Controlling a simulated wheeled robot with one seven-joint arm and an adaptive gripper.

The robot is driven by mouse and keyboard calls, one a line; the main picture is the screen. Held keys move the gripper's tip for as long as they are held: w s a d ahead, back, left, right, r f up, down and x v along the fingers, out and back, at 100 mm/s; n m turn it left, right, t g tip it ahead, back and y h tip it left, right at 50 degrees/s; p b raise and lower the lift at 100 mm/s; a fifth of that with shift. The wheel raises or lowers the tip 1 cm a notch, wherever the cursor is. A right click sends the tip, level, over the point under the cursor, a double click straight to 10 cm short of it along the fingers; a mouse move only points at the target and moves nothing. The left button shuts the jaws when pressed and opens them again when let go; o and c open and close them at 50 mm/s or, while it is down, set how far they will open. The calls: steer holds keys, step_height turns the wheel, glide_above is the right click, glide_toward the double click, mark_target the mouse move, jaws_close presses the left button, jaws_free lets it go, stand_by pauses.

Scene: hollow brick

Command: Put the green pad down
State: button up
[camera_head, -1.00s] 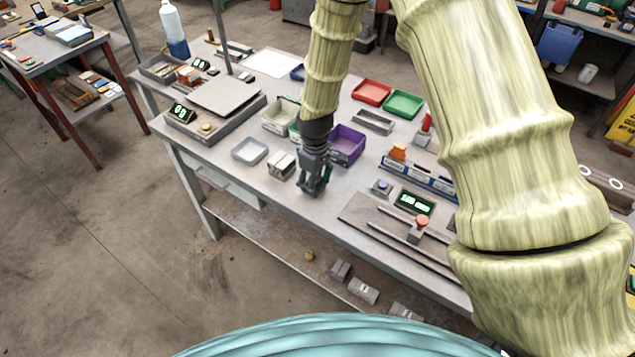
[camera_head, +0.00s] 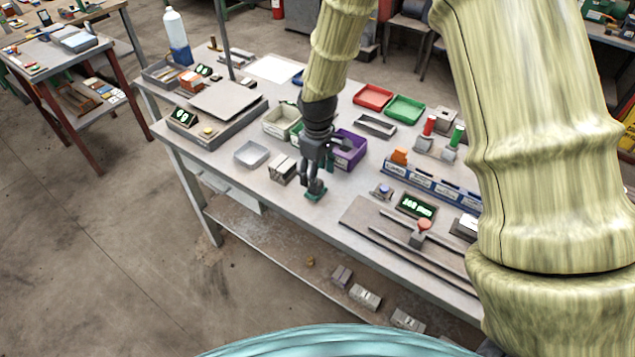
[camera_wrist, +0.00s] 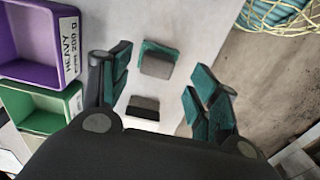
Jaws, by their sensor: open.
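The green pad (camera_head: 316,196) lies on the bench near its front edge, right under my gripper (camera_head: 314,188). In the wrist view the pad (camera_wrist: 157,61) is a small block with a teal-green edge and a grey-brown face. It appears to rest on the bench top. My gripper (camera_wrist: 162,78) is open, with a teal-lined finger on either side of the pad and a visible gap to each. Nothing is held between the fingers.
A grey block (camera_head: 282,168) stands left of my gripper. A rail fixture with a display (camera_head: 416,206) is to the right. The bench's front edge is close.

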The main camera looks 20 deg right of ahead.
step_height(320, 180, up, 7)
steer(key=b, duration=0.1)
steer(key=shift+b, duration=0.35)
stand_by(0.4)
